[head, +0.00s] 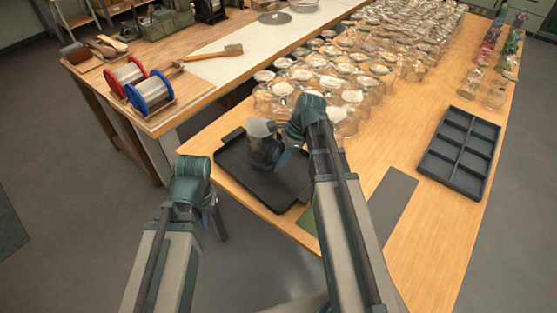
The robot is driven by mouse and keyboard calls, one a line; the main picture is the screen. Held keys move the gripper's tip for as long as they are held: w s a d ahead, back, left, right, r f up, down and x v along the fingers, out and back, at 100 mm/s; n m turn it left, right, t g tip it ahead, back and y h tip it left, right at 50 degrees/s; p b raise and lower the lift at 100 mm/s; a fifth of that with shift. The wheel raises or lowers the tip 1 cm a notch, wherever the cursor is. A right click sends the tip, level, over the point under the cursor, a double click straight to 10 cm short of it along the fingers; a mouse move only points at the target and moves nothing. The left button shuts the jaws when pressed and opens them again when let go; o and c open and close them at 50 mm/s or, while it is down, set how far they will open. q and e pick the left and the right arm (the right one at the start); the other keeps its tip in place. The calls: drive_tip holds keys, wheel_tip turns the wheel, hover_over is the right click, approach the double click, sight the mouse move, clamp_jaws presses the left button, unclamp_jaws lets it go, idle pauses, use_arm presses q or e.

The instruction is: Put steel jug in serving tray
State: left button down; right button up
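The black serving tray (240,181) lies at the near left corner of the wooden table. The steel jug (265,151) looks dark and shiny and is at the tray, towards its back right part. I cannot tell whether it touches the tray floor or hangs just above it. My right gripper (279,137) reaches in from the right and appears shut on the steel jug; its wrist hides part of the hold. My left gripper (214,217) is low, off the table's left edge, away from the tray. Its fingers are mostly hidden behind its wrist, so its opening is unclear.
Many clear glass vessels (350,70) crowd the table behind the tray. A dark compartment tray (459,152) and a flat grey mat (391,203) lie to the right. Another bench holds wire spools (150,92) and a brush (215,53). Bare wood separates mat and compartment tray.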

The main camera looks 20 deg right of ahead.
drive_tip(key=shift+o, duration=0.7)
drive_tip(key=shift+r, duration=0.1)
drive_tip(key=shift+r+p, duration=0.15)
drive_tip(key=shift+p, duration=0.15)
drive_tip(key=w+p+v, duration=0.1)
drive_tip(key=p+v, duration=1)
drive_tip(key=v, duration=0.1)
drive_tip(key=s+a+f+n+h, duration=0.1)
drive_tip(key=s+a+n+h, duration=0.2)
drive_tip(key=s+a+n, duration=0.4)
drive_tip(key=s+a+n+h, duration=0.3)
drive_tip(key=s+a+n, duration=0.4)
drive_tip(key=a+n, duration=0.4)
drive_tip(key=shift+a+f+n+g, duration=0.3)
drive_tip(key=shift+f+n+g, duration=0.1)
drive_tip(key=shift+n, duration=2.3)
drive_tip(key=shift+s, duration=0.15)
